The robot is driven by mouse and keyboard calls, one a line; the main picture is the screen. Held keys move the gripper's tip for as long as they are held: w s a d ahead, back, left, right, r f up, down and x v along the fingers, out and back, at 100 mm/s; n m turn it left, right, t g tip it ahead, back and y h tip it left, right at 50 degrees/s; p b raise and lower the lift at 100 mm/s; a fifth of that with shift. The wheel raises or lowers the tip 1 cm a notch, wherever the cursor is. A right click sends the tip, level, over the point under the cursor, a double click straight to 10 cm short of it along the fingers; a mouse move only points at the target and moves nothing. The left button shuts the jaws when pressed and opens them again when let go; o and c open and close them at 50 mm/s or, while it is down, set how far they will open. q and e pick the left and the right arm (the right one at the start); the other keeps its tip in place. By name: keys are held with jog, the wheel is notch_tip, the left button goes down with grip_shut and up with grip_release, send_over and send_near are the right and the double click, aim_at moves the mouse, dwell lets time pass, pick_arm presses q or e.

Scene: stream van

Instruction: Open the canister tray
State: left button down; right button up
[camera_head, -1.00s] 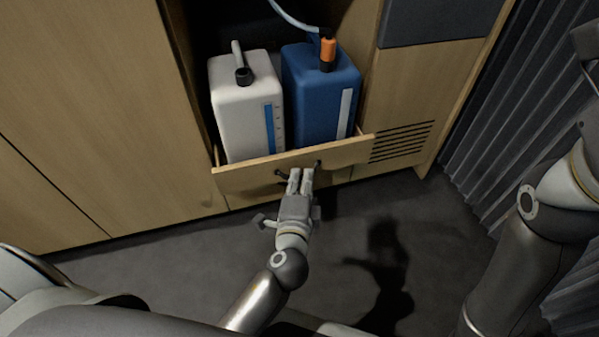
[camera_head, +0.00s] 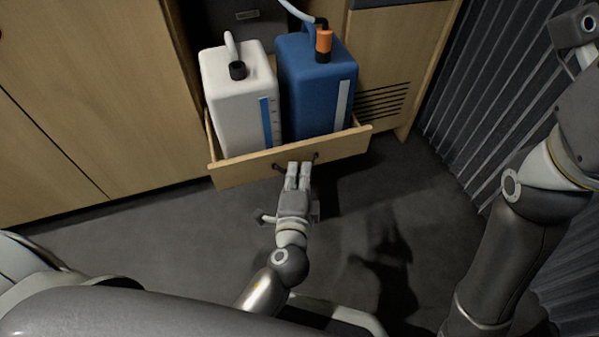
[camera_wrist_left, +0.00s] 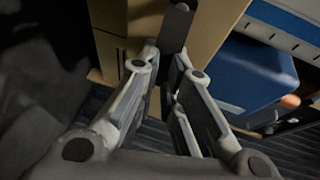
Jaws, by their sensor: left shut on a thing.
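The canister tray (camera_head: 235,171) is a wooden drawer, pulled part-way out of the cabinet. A white canister (camera_head: 238,100) with a black cap and a blue canister (camera_head: 315,85) with an orange cap stand upright in it. My left gripper (camera_head: 298,166) is shut on the dark handle (camera_head: 316,156) at the tray's front and hides much of it. In the left wrist view the left gripper's fingers (camera_wrist_left: 168,62) close on a dark bar (camera_wrist_left: 175,28), with the blue canister (camera_wrist_left: 248,75) to the right. My right gripper is out of the head view; only my right arm shows.
Wooden cabinet doors (camera_head: 90,100) stand left of the tray. A slotted vent panel (camera_head: 383,102) and a grey ribbed curtain (camera_head: 465,110) are to the right. A hose (camera_head: 297,11) runs to the blue canister. The dark floor in front is clear.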

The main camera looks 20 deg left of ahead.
pick_arm(q)
jog(key=c, duration=1.6)
grip_release()
jog(key=shift+o, duration=0.2)
jog(key=shift+s, duration=0.1)
jog(key=v, duration=1.1)
jog(key=shift+s, duration=0.35)
jog(key=shift+d+r, duration=0.15)
jog(key=shift+r, duration=0.05)
